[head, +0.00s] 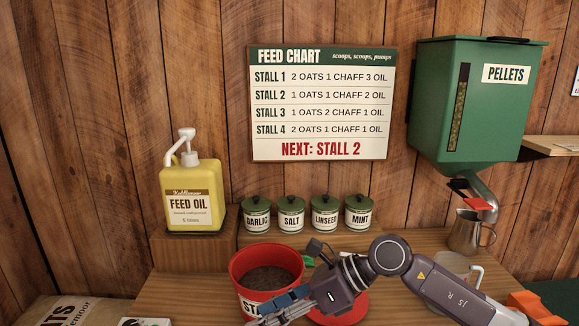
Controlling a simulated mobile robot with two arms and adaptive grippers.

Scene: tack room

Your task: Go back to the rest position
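My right arm comes in from the right, low across the wooden counter. Its gripper (272,312) is at the lower middle, in front of the red bucket (238,270) and overlapping its lower right side. The fingers are partly cut off by the bottom edge, so I cannot tell if they are open or shut, or whether they touch the bucket. The bucket is upright, with brownish feed inside and its label partly hidden. My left gripper is out of view.
The feed oil pump bottle (192,190) stands on a wooden block at the left. Several labelled jars (291,215) line the back. A green pellets dispenser (470,110) hangs above a metal jug (467,235). A red round thing (345,308) is partly behind my arm. The feed chart (320,105) reads "Next: Stall 2".

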